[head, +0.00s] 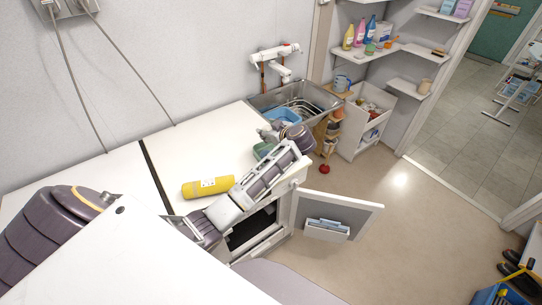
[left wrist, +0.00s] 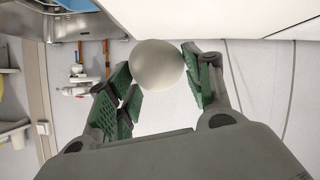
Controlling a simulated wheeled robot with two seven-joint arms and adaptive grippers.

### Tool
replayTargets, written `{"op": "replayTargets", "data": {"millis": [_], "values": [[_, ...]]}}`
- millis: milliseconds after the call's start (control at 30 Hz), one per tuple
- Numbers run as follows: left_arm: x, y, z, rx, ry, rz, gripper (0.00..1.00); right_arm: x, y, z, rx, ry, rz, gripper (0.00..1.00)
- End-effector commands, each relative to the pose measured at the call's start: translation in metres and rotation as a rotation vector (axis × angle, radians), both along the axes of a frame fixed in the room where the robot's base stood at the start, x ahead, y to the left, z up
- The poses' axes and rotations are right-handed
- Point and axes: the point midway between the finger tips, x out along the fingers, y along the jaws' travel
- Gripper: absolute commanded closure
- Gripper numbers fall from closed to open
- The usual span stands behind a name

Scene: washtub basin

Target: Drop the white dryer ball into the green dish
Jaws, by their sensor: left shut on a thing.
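My left gripper (left wrist: 157,72) is shut on the white dryer ball (left wrist: 157,66) in the left wrist view, with the green-padded fingers on both sides of it. In the head view my left gripper (head: 268,136) is over the far right part of the white counter, close to the sink; the ball cannot be made out there. My right gripper is not in view.
A yellow cylinder (head: 208,187) lies on the counter (head: 205,145). A metal sink (head: 327,98) with a blue tub (head: 283,117) is beyond the gripper. An open cabinet door (head: 357,207) juts out in front. A shelf with bottles (head: 360,35) stands at the back.

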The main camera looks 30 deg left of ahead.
Motion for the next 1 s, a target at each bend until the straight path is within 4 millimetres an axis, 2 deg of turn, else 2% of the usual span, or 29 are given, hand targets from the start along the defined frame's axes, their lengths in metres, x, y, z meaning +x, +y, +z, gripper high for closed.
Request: {"op": "replayTargets", "data": {"millis": [367, 733, 1000], "values": [[0.000, 0.000, -0.010, 0.002, 0.001, -0.001, 0.71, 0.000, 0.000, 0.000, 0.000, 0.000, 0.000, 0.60], [0.000, 0.000, -0.041, 0.001, 0.002, -0.001, 0.71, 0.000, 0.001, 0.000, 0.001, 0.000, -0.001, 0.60], [0.000, 0.000, -0.056, 0.001, 0.000, -0.001, 0.71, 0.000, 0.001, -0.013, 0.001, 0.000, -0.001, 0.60]]}}
